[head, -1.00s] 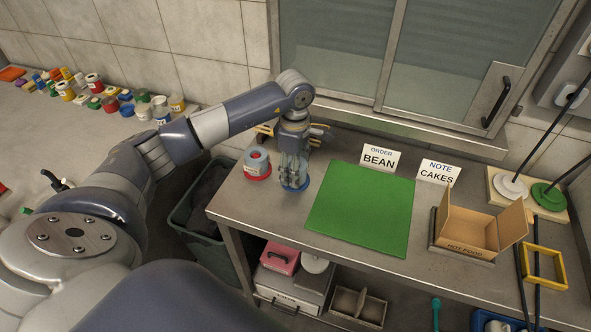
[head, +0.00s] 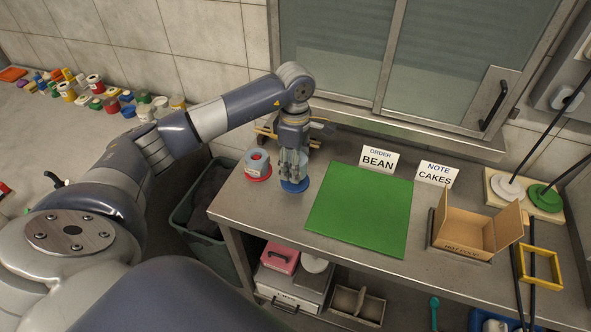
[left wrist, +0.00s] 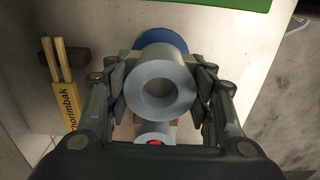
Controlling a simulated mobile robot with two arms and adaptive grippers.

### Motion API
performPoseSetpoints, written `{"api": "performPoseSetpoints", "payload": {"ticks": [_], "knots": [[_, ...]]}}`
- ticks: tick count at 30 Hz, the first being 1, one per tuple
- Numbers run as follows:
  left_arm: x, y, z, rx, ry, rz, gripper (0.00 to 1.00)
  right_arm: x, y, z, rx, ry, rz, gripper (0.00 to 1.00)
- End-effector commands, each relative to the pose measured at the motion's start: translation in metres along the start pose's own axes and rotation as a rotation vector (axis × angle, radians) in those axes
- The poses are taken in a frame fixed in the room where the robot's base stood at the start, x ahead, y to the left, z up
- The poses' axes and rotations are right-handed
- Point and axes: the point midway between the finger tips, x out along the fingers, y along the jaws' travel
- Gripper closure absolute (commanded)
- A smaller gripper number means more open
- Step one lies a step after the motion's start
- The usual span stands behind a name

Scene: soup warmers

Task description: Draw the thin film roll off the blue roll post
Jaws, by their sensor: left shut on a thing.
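The thin film roll (left wrist: 180,70) is a pale grey-blue ring held between the fingers of my left gripper (left wrist: 160,88), which is shut on it. Its open hole faces the left wrist camera, and I see no blue post top in it. In the head view my left gripper (head: 292,170) points down over the round blue base (head: 295,187) of the blue roll post. The blue base also shows behind the roll in the left wrist view (left wrist: 160,37). The fingers hide most of the roll and the post, so I cannot tell whether the roll is clear of it. My right gripper is out of view.
A second grey roll (head: 257,160) sits on a red base (head: 258,176) just left of my gripper. A green mat (head: 360,215) lies to the right, with cards behind it. An open cardboard box (head: 465,230) stands farther right. A dark bin (head: 203,205) is below the table's left edge.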

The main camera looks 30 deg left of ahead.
Motion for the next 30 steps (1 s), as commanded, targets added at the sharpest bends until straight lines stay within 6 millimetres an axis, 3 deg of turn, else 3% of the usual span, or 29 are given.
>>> {"api": "performPoseSetpoints", "payload": {"ticks": [21, 30], "knots": [[-0.038, 0.000, 0.000, 0.000, 0.000, 0.002, 0.79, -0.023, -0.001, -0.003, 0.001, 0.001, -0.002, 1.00], [-0.040, 0.000, 0.000, 0.000, 0.000, 0.001, 0.79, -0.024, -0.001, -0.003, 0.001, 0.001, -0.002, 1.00]]}}
